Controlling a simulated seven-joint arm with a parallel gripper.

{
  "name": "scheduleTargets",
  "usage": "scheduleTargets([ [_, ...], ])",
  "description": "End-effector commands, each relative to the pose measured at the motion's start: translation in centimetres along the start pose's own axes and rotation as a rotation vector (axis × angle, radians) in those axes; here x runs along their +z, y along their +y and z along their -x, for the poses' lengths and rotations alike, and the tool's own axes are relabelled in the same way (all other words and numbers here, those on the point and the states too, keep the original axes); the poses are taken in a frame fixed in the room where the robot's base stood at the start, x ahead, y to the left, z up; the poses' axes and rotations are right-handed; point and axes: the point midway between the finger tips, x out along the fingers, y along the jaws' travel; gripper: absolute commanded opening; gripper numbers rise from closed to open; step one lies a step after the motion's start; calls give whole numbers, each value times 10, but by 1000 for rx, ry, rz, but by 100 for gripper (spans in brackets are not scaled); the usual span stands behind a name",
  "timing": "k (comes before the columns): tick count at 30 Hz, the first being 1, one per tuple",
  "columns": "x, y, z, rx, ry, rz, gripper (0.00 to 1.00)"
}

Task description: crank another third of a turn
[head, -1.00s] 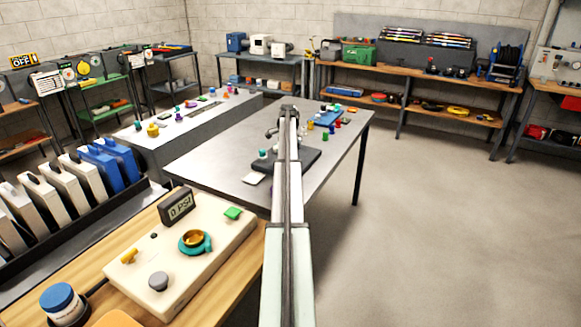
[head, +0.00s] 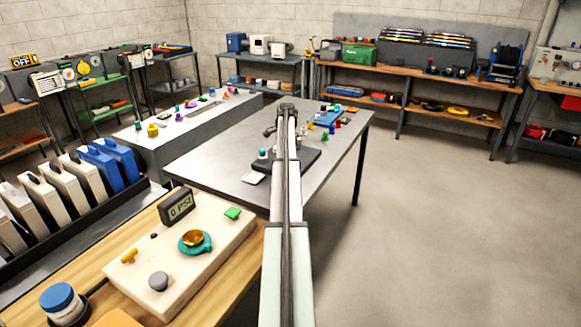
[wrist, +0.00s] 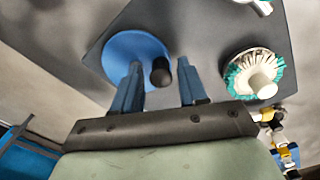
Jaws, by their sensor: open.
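A blue disc crank (wrist: 125,52) with a black knob handle (wrist: 161,72) sits on a dark grey base plate (wrist: 215,22) in the wrist view. My gripper (wrist: 160,80) is open, with one blue finger on each side of the black knob. I cannot tell whether either finger touches it. A round brush with teal bristles and a white hub (wrist: 258,78) is on the plate to the right of the fingers. In the head view the base plate (head: 301,162) lies on the grey table, and my arm hides the crank and my fingers.
Several small coloured pieces and a blue tray (head: 328,118) stand farther back on the grey table (head: 215,150). A cream box with a gauge (head: 180,250) sits on the wooden bench at front left. The floor to the right is clear.

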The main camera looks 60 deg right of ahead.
Motion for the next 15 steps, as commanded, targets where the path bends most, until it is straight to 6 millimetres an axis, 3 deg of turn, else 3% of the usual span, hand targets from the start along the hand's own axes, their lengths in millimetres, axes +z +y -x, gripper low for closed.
scheduleTargets([
  [15, 0, -1, 34, -1, 0, 0, 43],
])
